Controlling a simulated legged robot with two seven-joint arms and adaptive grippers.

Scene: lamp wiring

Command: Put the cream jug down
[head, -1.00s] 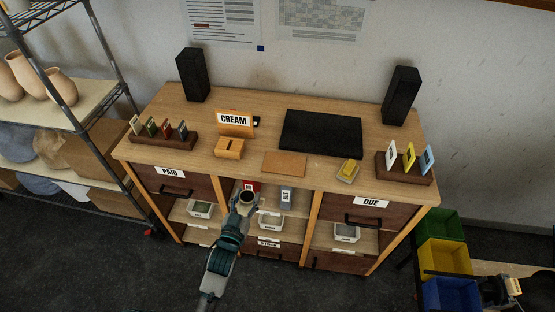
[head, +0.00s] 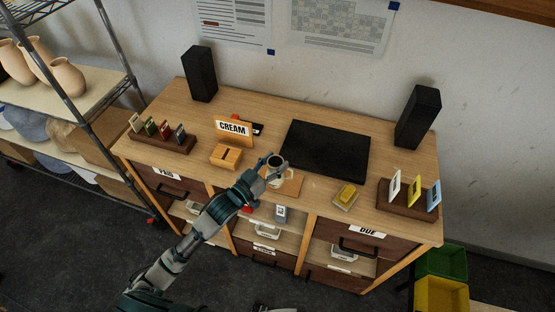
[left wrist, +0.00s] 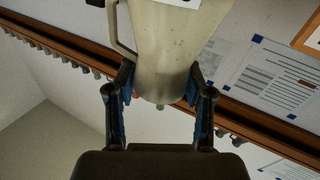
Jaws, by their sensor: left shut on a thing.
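The cream jug (left wrist: 165,55) is pale and speckled, with a handle on its left side in the left wrist view. My left gripper (left wrist: 160,100) is shut on it, a blue-padded finger on each side. In the head view the jug (head: 279,181) is over the left part of the tan mat (head: 294,189) on the desk, and my left gripper (head: 258,182) partly hides it. I cannot tell whether its base touches the mat. A CREAM sign (head: 233,129) stands to the left, behind a small wooden block (head: 226,156). My right gripper is not in view.
A black flat panel (head: 325,148) lies behind the mat. A yellow block on a dish (head: 346,195) sits to the right. Card racks stand at the left (head: 162,142) and right (head: 405,198). Two black speakers (head: 200,73) (head: 417,115) stand at the back.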

